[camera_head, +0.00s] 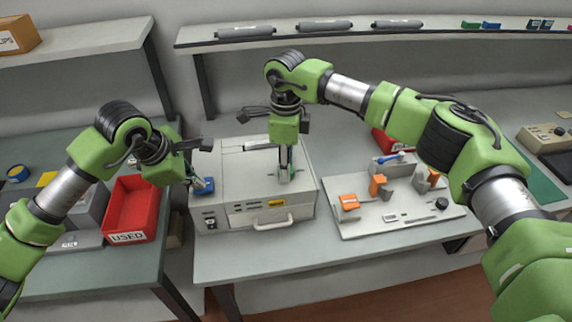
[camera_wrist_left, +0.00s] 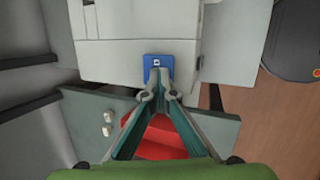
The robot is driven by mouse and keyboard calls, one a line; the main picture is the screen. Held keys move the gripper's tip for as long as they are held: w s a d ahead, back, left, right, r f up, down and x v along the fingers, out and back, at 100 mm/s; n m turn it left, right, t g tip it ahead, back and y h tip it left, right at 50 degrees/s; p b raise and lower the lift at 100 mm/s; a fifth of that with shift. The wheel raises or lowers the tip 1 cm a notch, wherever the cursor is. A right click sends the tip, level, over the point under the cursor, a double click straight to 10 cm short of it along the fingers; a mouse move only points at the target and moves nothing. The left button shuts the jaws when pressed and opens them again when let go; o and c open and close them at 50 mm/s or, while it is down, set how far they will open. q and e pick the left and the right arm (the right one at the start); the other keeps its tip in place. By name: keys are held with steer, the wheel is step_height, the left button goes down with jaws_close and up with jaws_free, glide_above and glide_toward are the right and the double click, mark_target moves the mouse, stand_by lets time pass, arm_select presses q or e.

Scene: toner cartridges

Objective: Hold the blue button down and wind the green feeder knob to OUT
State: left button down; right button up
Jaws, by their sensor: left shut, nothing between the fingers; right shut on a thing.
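The grey printer-like machine (camera_head: 250,190) stands on the middle bench. The blue button (camera_head: 204,186) sticks out at its left side, and it also shows in the left wrist view (camera_wrist_left: 159,64). My left gripper (camera_head: 195,182) is shut and empty, its tips (camera_wrist_left: 158,90) right at the button and covering its near edge. I cannot tell how far the button is pressed. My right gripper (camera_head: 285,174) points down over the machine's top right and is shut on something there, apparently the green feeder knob. The fingers hide the knob, so its setting cannot be read.
A red bin marked USED (camera_head: 128,209) stands on the left bench. A light fixture board with orange blocks (camera_head: 377,185) lies right of the machine. Dark grey cartridges (camera_head: 325,25) lie on the shelf behind. The bench front is clear.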

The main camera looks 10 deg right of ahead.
arm_select(q)
steer(key=shift+f, duration=0.1)
arm_select(e)
steer(key=m, duration=1.3)
steer(key=shift+r+m, duration=0.1)
steer(key=shift+m, duration=0.3)
stand_by(0.4)
arm_select(q)
steer(key=shift+s, duration=0.1)
arm_select(e)
steer(key=o, duration=1.1)
